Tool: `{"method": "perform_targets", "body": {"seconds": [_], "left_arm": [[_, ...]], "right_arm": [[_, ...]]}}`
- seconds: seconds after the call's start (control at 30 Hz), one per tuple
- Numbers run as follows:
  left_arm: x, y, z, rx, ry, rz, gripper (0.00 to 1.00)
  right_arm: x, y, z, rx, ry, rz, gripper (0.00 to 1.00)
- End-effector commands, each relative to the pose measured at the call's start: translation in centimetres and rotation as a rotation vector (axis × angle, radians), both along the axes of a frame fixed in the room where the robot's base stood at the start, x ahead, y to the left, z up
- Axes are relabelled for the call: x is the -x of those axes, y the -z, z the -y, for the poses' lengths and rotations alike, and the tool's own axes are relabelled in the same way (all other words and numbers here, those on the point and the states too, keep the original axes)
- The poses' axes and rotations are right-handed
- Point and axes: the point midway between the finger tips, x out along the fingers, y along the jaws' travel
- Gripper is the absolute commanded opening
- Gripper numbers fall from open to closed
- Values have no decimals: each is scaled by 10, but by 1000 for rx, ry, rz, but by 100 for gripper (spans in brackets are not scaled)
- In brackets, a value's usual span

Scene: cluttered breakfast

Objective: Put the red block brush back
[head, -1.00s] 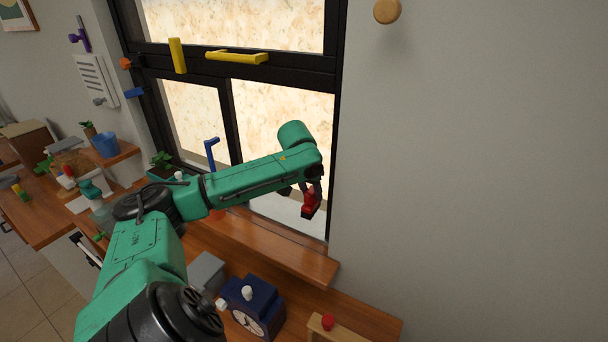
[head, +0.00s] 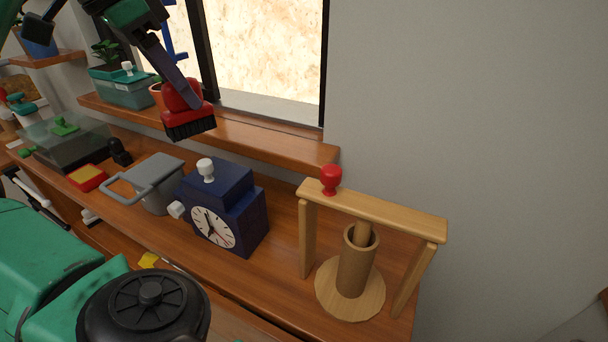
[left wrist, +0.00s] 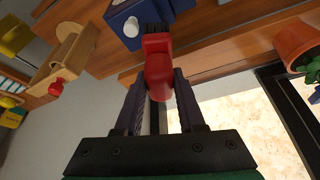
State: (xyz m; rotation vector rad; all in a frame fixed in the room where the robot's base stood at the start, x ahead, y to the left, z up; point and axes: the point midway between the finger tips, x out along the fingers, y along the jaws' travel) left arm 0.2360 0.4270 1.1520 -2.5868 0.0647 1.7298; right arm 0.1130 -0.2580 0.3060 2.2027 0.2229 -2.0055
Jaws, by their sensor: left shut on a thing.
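The red block brush (head: 188,118) has a red body and black bristles that point down in the head view. My left gripper (head: 182,88) is shut on its rounded red grip and holds it in the air near the window shelf. In the left wrist view the brush (left wrist: 158,68) sits between the two dark fingers (left wrist: 160,92), bristles facing away from the palm. My right gripper does not show in either view.
A blue clock (head: 225,210), a grey lidded pot (head: 155,183) and a wooden frame (head: 385,212) with a red knob (head: 331,178) stand on the counter. A wooden window shelf (head: 265,140) runs behind them. A teal-lidded container (head: 125,90) stands on its left part.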

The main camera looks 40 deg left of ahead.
Motion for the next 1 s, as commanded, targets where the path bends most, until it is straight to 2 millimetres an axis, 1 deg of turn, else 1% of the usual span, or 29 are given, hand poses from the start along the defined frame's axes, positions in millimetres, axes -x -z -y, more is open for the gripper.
{"method": "perform_targets", "body": {"seconds": [0.03,0.1,0.17,0.27,0.33,0.5,0.6,0.7,0.8,0.97,1.0], "left_arm": [[9,12,3,-2,12,6,0],[14,10,7,-1,29,4,0],[9,8,11,-1,39,2,0],[-17,3,22,2,46,0,0],[-39,1,31,3,48,1,0],[-90,-4,51,2,37,-3,0],[-116,-5,61,2,36,-2,0],[-135,-4,68,1,33,-1,0],[-150,-3,73,4,33,1,0],[-167,-1,81,4,34,3,0],[-166,23,79,0,30,4,0]], "right_arm": [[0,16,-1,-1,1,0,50],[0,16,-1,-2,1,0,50],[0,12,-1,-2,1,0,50],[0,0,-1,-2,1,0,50],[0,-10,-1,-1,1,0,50],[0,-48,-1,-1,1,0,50],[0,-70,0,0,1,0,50],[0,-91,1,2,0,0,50],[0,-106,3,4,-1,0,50],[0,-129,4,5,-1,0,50],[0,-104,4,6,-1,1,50]]}}
